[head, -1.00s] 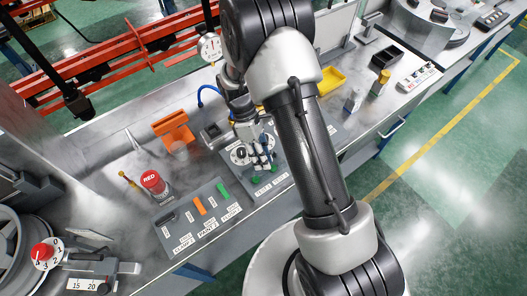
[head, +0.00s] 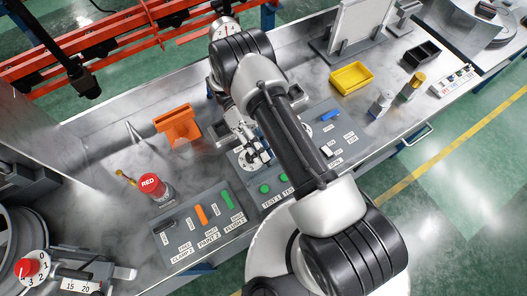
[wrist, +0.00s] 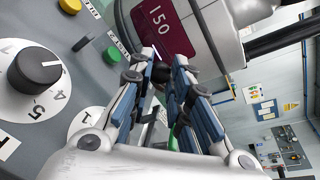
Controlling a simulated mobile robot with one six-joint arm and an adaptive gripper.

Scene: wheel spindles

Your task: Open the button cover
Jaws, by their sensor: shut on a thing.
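I cannot pick out the button cover clearly in either view. My gripper (head: 262,158) is low over the grey control panel (head: 276,205), near a white dial (head: 245,160). In the wrist view my gripper (wrist: 166,64) has its two blue-padded fingers drawn together at the tips, in front of a maroon display (wrist: 161,22) reading 150. What is between the tips is small, dark and mostly hidden. A green button (wrist: 112,55) is just left of the fingertips, and a black knob (wrist: 36,66) on a numbered dial is farther left.
A yellow tray (head: 351,77) and black tray (head: 421,54) are right. Bare bench lies between the red object and orange holder.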

